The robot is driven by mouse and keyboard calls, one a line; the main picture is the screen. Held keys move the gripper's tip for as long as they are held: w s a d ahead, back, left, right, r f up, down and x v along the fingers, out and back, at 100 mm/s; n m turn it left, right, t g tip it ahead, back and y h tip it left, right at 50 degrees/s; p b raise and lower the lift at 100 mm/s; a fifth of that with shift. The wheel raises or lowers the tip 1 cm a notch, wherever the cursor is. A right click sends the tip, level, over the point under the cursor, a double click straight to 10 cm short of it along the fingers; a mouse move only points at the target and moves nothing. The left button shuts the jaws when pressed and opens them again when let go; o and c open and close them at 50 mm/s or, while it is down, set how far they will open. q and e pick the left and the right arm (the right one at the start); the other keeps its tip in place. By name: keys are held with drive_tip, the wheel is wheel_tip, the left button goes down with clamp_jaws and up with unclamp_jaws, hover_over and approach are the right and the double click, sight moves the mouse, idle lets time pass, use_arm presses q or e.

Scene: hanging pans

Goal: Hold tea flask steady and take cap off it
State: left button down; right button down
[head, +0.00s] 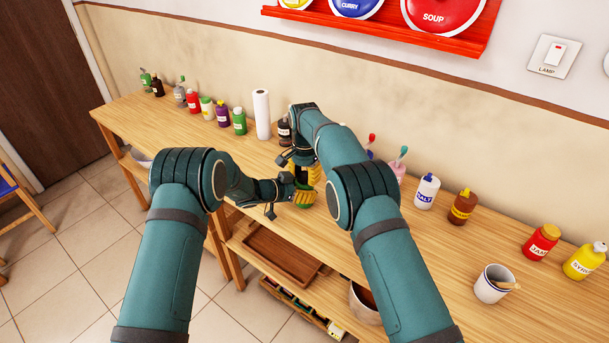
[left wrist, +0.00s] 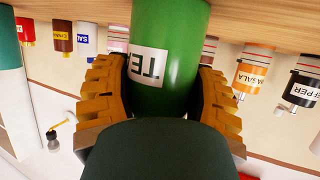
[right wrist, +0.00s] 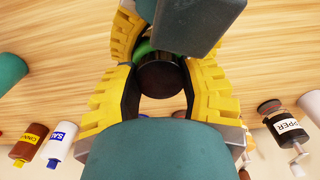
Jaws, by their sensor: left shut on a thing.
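The tea flask is a green cylinder with a white label. It stands upright on the wooden counter, and its body (left wrist: 172,85) fills the middle of the left wrist view. My left gripper (head: 305,196) is shut on the flask's body from the side. The dark round cap (right wrist: 162,76) shows from above in the right wrist view, with a bit of green beside it. My right gripper (head: 305,170) points down over the flask. Its yellow fingers stand open on both sides of the cap, with gaps visible. In the head view my arms hide most of the flask.
Several bottles line the counter's back edge on the left, next to a paper towel roll (head: 262,114). To the right are a salt bottle (head: 427,191), a brown bottle (head: 462,206), a jam jar (head: 541,242) and a white cup (head: 493,284). A wooden tray (head: 278,252) lies on the shelf below.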

drive_tip(key=shift+n, duration=1.6)
drive_tip(key=c, duration=0.5)
unclamp_jaws()
drive_tip(key=shift+r, duration=0.1)
drive_tip(key=shift+r, duration=2.25)
drive_tip(key=shift+d+r+m, duration=0.15)
drive_tip(key=shift+r+m, duration=0.6)
drive_tip(key=shift+m, duration=0.15)
drive_tip(key=shift+r+m, duration=0.6)
drive_tip(key=shift+r, duration=0.2)
drive_tip(key=shift+f, duration=3.9)
